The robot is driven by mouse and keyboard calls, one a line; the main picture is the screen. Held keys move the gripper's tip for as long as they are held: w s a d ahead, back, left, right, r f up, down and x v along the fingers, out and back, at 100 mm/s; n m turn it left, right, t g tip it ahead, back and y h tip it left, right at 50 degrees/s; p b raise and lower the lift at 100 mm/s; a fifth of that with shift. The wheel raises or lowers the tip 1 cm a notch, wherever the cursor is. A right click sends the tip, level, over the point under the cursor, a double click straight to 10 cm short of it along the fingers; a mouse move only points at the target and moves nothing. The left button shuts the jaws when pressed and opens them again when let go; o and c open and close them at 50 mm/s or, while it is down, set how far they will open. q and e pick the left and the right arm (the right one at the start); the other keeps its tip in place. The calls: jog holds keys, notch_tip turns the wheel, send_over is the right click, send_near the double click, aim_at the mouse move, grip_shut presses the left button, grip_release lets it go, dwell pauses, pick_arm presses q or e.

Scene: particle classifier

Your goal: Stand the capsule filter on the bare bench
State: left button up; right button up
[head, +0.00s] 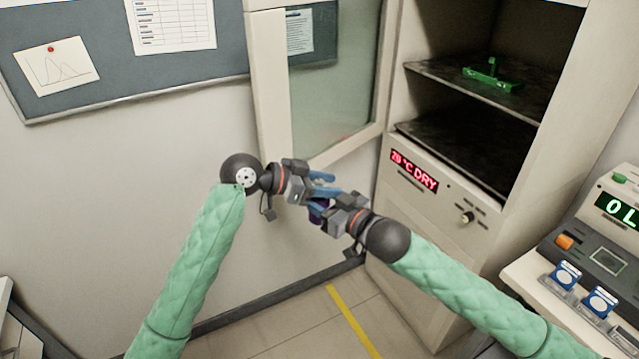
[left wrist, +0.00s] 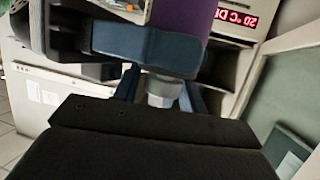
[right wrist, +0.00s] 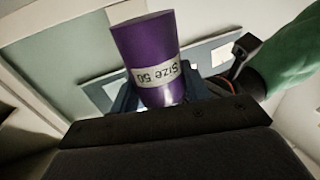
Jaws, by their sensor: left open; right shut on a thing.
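The capsule filter (right wrist: 148,55) is a purple cylinder with a white "Size 50" label, which reads upside down in the right wrist view. My right gripper (head: 326,203) is shut on it and holds it in the air. In the head view only a small purple patch of the filter (head: 317,212) shows between the two hands. My left gripper (head: 322,184) is open, close against the right one. In the left wrist view the filter's pale grey end (left wrist: 163,90) lies between the open left fingers; I cannot tell whether they touch it. No bare bench is clearly identifiable.
A cabinet (head: 420,235) with an open glass door (head: 335,105) stands behind the hands. A green holder (head: 491,78) sits on its upper shelf. An instrument with blue-and-white packets (head: 566,275) stands at right. Floor with a yellow line (head: 352,320) lies below.

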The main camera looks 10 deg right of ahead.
pick_arm(q)
jog(key=c, duration=0.9)
grip_shut()
pick_arm(e)
jog(key=o, duration=1.3)
jog(key=shift+o, duration=0.2)
